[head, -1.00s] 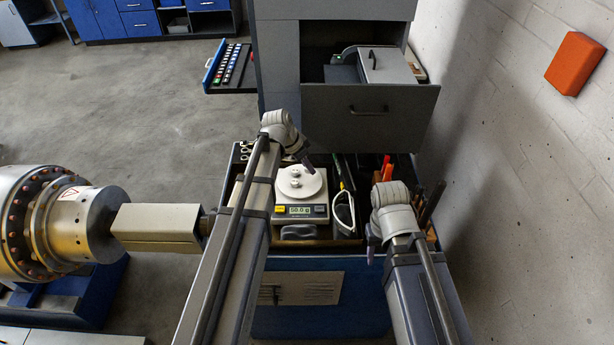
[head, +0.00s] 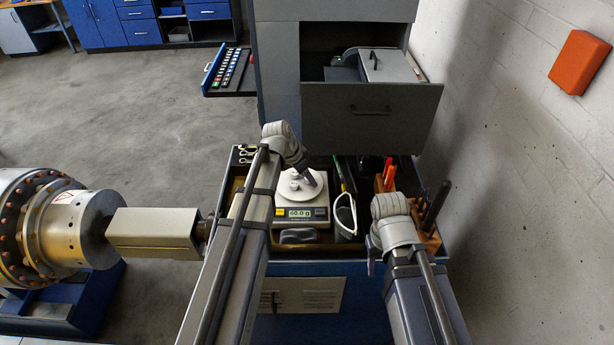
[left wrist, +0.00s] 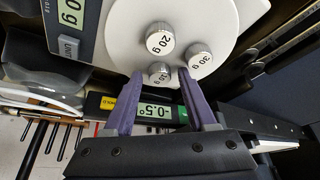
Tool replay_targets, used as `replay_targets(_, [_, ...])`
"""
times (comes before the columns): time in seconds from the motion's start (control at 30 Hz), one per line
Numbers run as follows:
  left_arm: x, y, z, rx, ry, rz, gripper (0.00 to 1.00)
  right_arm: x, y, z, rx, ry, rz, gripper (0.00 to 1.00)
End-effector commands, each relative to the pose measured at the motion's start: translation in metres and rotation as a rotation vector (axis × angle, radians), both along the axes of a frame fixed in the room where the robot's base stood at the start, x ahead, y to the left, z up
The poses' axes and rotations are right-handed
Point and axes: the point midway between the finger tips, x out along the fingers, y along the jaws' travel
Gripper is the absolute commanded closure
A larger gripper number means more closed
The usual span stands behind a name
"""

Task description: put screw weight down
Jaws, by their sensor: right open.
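Three silver screw weights stand on the white pan (left wrist: 218,72) of the scale: one marked 20 g (left wrist: 160,39), one marked 30 g (left wrist: 197,58), and a third (left wrist: 160,73) with its marking partly hard to read. The scale's display (head: 301,212) reads 60.0 g in the head view. My left gripper (left wrist: 160,78) has its purple fingers on either side of the third weight, with narrow gaps showing, so it looks open around it. In the head view its fingers (head: 310,179) reach down to the pan.
A black pouch or holder (head: 345,215) and orange-handled tools (head: 388,176) lie right of the scale. A wooden block with dark tools (head: 428,235) stands at the cart's right. A grey open drawer (head: 370,118) is behind. The rotor (head: 75,225) is at the left.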

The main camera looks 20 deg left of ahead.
Motion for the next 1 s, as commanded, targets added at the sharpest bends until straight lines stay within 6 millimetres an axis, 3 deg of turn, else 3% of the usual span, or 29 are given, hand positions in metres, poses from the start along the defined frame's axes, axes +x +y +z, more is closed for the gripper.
replay_targets(0.47, [-0.001, 0.000, 0.007, 0.000, 0.000, 0.000, 0.38, 0.000, 0.000, 0.007, 0.000, 0.000, 0.000, 0.50])
replay_targets(0.67, [-0.007, 0.005, 0.026, -0.001, 0.001, 0.002, 0.38, 0.000, 0.000, 0.026, 0.001, 0.000, -0.003, 0.50])
replay_targets(1.0, [-0.023, 0.019, 0.076, -0.001, 0.001, 0.002, 0.38, 0.000, 0.000, 0.076, 0.003, 0.000, -0.013, 0.50])
